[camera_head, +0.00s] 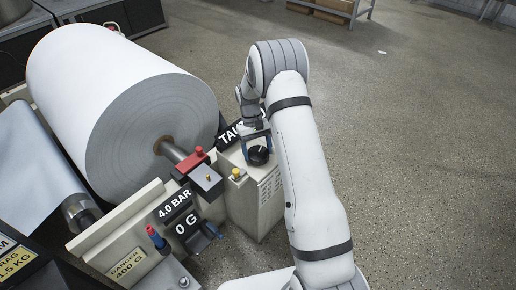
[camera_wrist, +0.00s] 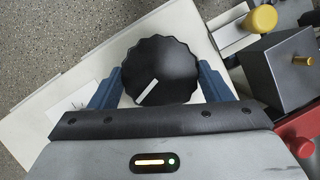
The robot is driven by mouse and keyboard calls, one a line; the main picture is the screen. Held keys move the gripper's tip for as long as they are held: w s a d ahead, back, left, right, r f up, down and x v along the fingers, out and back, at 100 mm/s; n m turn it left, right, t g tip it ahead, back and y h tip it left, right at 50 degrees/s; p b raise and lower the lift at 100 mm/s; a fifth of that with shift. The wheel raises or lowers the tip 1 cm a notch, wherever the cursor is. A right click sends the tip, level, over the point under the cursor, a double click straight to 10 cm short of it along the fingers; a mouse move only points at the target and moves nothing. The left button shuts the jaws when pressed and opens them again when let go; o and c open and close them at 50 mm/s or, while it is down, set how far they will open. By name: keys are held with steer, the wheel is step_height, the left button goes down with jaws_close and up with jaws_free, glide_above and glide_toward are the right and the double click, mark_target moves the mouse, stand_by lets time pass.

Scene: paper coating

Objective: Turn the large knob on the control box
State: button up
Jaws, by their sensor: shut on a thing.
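The large knob (camera_wrist: 158,71) is black and scalloped with a white pointer line. In the wrist view the line slants from the knob's middle down to the left. In the head view the knob (camera_head: 258,156) sits on top of the beige control box (camera_head: 254,212). My gripper (camera_wrist: 159,85) has its blue fingers on the left and right sides of the knob, shut on it. In the head view my gripper (camera_head: 257,150) comes down onto the box from above. The fingertips' lower ends are partly hidden by the knob.
A yellow button (camera_head: 237,174) stands on the box near the knob. A grey block with a brass pin (camera_head: 208,178) and a red part (camera_head: 193,160) lie to its left. A large white paper roll (camera_head: 125,105) fills the left. Open floor (camera_head: 425,150) lies right.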

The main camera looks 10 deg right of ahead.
steer(key=shift+w+r+m, duration=0.15)
steer(key=shift+w+m, duration=0.1)
steer(key=shift+m, duration=0.05)
steer(key=o, duration=1)
steer(key=shift+s, duration=0.15)
steer(key=shift+c, duration=0.2)
steer(key=p+v, duration=0.1)
steer(key=v, duration=0.6)
steer(key=shift+r, duration=0.3)
